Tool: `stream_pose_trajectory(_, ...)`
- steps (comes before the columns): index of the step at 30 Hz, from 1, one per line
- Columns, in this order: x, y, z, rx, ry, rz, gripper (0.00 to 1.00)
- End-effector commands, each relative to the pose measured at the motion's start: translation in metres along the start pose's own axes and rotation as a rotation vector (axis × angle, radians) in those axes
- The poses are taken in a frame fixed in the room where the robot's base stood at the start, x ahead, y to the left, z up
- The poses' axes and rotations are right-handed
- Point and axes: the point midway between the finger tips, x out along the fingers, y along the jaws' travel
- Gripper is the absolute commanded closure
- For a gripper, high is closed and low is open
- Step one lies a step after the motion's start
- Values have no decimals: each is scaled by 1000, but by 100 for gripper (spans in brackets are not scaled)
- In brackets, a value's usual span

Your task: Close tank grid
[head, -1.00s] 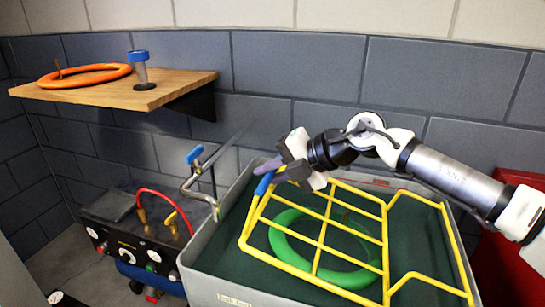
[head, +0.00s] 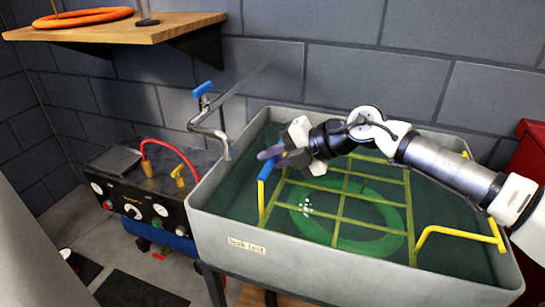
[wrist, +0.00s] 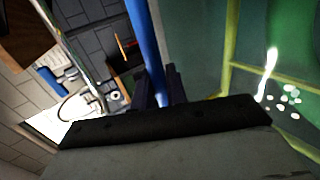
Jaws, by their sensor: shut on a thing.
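The yellow wire grid (head: 342,195) lies low inside the grey tank (head: 340,250), mostly under the greenish water, over a green ring-shaped tube (head: 385,240). White bubbles show at the tube's left side. The grid's blue handle (head: 268,168) stands above the water at the left. My gripper (head: 272,158) is shut on this handle in the head view. In the wrist view the blue handle (wrist: 146,45) runs between the dark fingers (wrist: 158,88). My arm hides part of the tank's back and the grid's far side.
A tap with a blue lever (head: 203,90) stands at the tank's left. A control box with gauges (head: 138,195) and a red hose sits further left. A wooden shelf (head: 130,30) with an orange ring is on the wall. A red cabinet (head: 530,165) is at the right.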

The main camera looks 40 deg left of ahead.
Motion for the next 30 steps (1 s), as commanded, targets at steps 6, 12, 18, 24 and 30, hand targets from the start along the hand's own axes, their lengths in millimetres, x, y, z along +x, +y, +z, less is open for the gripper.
stream_pose_trajectory(6, 3, -9, -2, 3, 9, -16, 75)
stream_pose_trajectory(12, 2, -7, -2, 3, 7, -12, 66)
stream_pose_trajectory(18, -1, -6, -1, 3, 5, -10, 66)
stream_pose_trajectory(24, -30, -5, 0, 4, 1, -8, 66)
stream_pose_trajectory(30, -77, -5, 0, 5, 1, -8, 66)
